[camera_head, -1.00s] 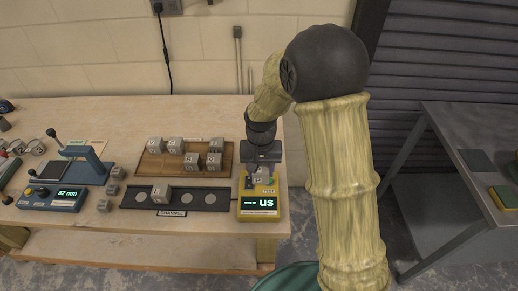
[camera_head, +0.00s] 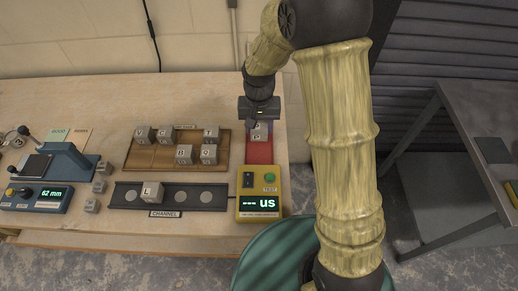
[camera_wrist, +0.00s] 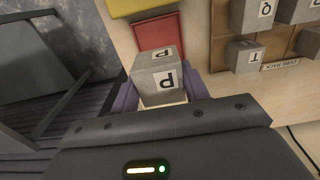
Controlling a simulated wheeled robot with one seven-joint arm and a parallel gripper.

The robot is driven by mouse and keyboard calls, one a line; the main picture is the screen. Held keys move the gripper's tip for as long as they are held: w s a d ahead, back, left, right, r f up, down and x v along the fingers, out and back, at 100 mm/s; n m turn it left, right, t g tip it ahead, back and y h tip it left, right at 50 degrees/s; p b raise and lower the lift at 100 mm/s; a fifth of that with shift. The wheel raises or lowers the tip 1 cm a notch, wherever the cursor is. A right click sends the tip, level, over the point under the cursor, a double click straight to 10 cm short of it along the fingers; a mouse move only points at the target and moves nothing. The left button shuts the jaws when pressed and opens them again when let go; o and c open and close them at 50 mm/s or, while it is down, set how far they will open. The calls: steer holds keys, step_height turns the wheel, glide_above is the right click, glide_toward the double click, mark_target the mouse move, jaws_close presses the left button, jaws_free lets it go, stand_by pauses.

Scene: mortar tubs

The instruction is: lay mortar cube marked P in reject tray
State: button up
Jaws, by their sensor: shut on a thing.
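The mortar cube marked P (camera_head: 259,133) is grey with a white letter label. My gripper (camera_head: 259,127) is shut on it at the right part of the bench. In the wrist view the same cube (camera_wrist: 159,77) sits between the fingers of my gripper (camera_wrist: 162,92), its P label facing the camera. A red tray (camera_head: 258,152) lies behind the yellow tester and appears just below the cube in the head view. The red tray (camera_wrist: 158,36) is partly hidden by the cube in the wrist view. I cannot tell whether the cube touches it.
The yellow tester (camera_head: 260,184) stands in front of the red tray, its display reading dashes and "us". A wooden cube rack (camera_head: 147,157) with several cubes is at left. The channel strip (camera_head: 125,195) holds a cube marked L. A green round bin (camera_head: 262,262) stands below.

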step_height(320, 180, down, 6)
steer(key=shift+r+p, duration=0.1)
steer(key=shift+p, duration=0.3)
steer(key=shift+f+p, duration=0.3)
steer(key=shift+f, duration=1.8)
steer(key=shift+f, duration=0.2)
steer(key=o, duration=1.2)
steer(key=shift+r, duration=0.1)
steer(key=shift+c, duration=0.2)
